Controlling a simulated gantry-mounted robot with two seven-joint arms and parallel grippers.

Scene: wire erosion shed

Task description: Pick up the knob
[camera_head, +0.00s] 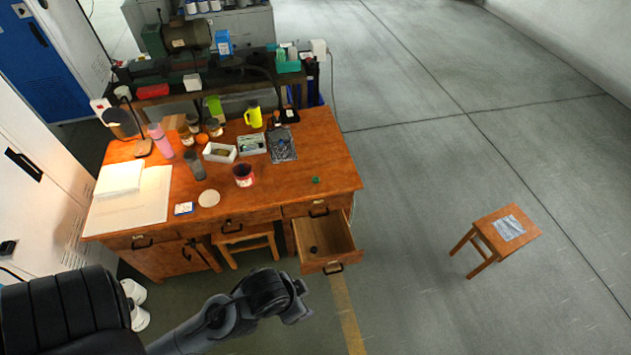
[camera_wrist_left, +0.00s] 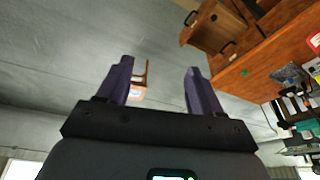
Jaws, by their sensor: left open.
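A small dark round object (camera_head: 314,250), which may be the knob, lies inside the open drawer (camera_head: 341,237) at the desk's front right. A small green object (camera_head: 315,180) on the desktop could also be the knob; both are too small to tell. The green one also shows in the left wrist view (camera_wrist_left: 245,73). My left gripper (camera_head: 301,298) is in front of and below the open drawer in the head view, apart from it. In the left wrist view its two fingers (camera_wrist_left: 160,82) are spread with nothing held between them. My right gripper is not in view.
The wooden desk (camera_head: 270,190) holds papers, bottles, a red tin (camera_head: 243,175), a white box and a tray of small parts. A wooden stool (camera_head: 490,240) stands to the right. White cabinets (camera_head: 40,190) stand at left. The floor between desk and stool is clear.

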